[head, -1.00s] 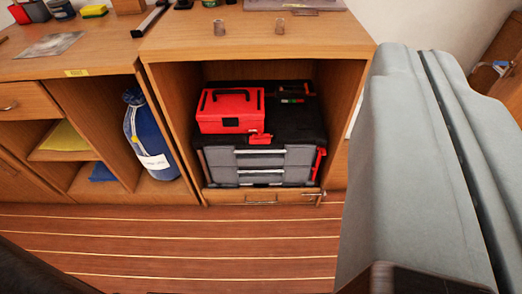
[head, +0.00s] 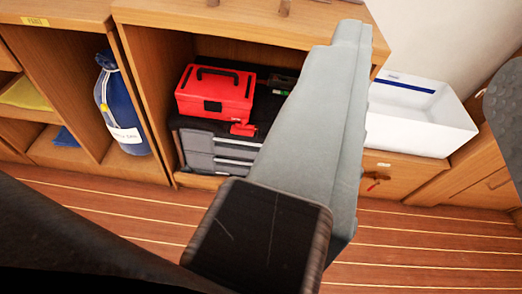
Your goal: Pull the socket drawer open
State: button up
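A black tool chest with grey drawers stands in the open cupboard, partly covered by my own grey part. Its upper grey drawer (head: 205,142) and lower grey drawer (head: 205,162) look closed, with pale handle strips. I cannot read which one is the socket drawer. Their right ends are hidden. A long grey part of mine and a dark block cross the middle of the view, nearer to me than the chest. I cannot make out the fingertips of my gripper.
A wooden cupboard (head: 150,100) frames the chest. A blue bag (head: 122,110) stands in the left compartment. A white open bin (head: 425,112) sits on the low cabinet at right, above a red key-like item (head: 374,184). The striped wooden floor (head: 420,235) in front is clear.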

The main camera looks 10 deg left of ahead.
aim_at(241, 145)
jog(key=w+a+f+n+y, duration=0.1)
jog(key=w+a+f+n, duration=0.2)
jog(key=w+f, duration=0.6)
jog(key=w+a+f+n+y, duration=0.15)
jog(key=w+f+n, duration=0.25)
jog(key=w+f, duration=0.45)
jog(key=w+a+f+n, duration=0.3)
jog(key=w+f, duration=0.6)
jog(key=f, duration=0.1)
jog(key=s+a+f+n+y, duration=0.1)
jog(key=a+f+n, duration=0.15)
jog(key=f, duration=0.95)
jog(key=s+a+f+n+y, duration=0.15)
jog(key=f+n, duration=0.25)
jog(key=f, duration=0.9)
jog(key=s+a+f+n, duration=0.1)
jog(key=a+f+n, duration=0.2)
jog(key=f, duration=0.9)
jog(key=x, duration=1.7)
jog(key=shift+w+a+f, duration=0.3)
jog(key=shift+a, duration=0.1)
jog(key=shift+c, duration=0.5)
grip_shut()
